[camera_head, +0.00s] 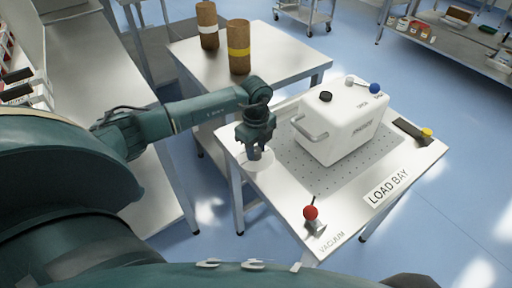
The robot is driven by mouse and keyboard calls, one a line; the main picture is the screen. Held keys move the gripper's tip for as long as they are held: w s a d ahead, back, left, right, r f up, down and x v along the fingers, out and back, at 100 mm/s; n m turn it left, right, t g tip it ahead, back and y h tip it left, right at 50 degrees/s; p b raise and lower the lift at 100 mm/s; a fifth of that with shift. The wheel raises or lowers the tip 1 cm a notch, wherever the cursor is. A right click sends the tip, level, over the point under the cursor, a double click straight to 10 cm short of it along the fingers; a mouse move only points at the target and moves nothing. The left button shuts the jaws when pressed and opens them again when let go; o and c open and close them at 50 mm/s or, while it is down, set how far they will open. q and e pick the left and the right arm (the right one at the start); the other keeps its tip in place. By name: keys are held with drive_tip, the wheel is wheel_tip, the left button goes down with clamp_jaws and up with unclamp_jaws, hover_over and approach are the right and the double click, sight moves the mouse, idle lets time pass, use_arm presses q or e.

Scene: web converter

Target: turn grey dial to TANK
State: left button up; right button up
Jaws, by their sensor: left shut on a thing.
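My left gripper (254,153) points down at the left corner of the metal table marked LOAD BAY. Its fingers are shut on the grey dial, which is mostly hidden by them. A pale round plate (262,168) shows beneath the fingers on the tabletop. I cannot read any TANK mark or tell which way the dial points. My right gripper is not in view.
A white case (342,133) with a side handle, a black knob and a blue-tipped lever stands on the LOAD BAY table (290,215). A red-knobbed lever (311,213) stands by the VACUUM label. Two brown rolls (239,48) stand on a table behind.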

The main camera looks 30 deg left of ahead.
use_arm(q)
drive_tip(key=shift+c, duration=1.2)
